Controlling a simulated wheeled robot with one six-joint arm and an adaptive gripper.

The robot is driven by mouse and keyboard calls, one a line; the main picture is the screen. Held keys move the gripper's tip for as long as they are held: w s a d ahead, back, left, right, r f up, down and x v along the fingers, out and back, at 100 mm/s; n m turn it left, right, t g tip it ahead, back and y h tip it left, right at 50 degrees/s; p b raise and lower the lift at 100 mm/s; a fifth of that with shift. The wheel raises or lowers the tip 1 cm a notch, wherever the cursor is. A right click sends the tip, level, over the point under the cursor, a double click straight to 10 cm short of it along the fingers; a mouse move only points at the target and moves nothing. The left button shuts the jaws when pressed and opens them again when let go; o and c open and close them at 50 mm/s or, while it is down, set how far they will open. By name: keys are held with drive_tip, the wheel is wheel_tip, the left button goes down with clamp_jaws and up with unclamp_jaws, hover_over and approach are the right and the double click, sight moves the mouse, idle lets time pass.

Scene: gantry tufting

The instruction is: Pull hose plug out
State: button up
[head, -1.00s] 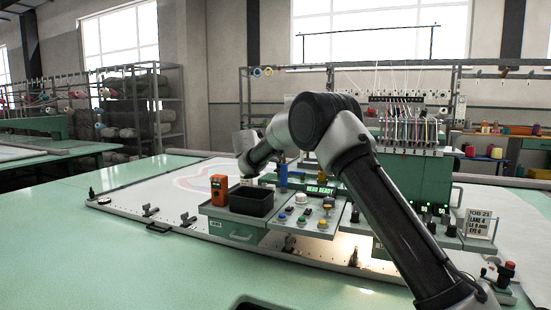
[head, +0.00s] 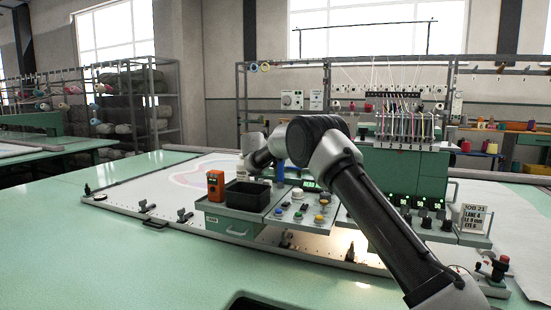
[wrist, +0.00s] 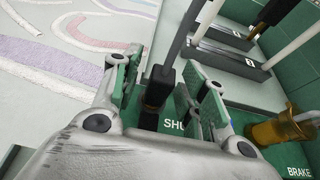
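In the wrist view, a black hose plug (wrist: 160,84) with a brass lower part stands between my gripper's (wrist: 168,88) two green-padded fingers. The fingers are open around it, with gaps showing on both sides. A dark hose or rod runs up from the plug. The plug's lower end is partly hidden by the gripper body, beside a label reading "SHU". A brass fitting (wrist: 282,131) stands to the right, by the "BRAKE" label. In the head view my forearm reaches behind the console, and my fingers are hidden there.
In the head view, an orange device (head: 215,185) and a black bin (head: 248,194) stand at the console's left. A button panel (head: 303,208) lies right of them. The needle head (head: 405,170) stands behind my arm. The green table front left is clear.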

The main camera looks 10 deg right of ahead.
clamp_jaws()
drive_tip(key=c, duration=0.6)
unclamp_jaws()
clamp_jaws()
drive_tip(key=shift+r, duration=0.15)
drive_tip(key=shift+w+r, duration=0.1)
drive_tip(key=shift+r, duration=1.85)
drive_tip(key=shift+f, duration=0.1)
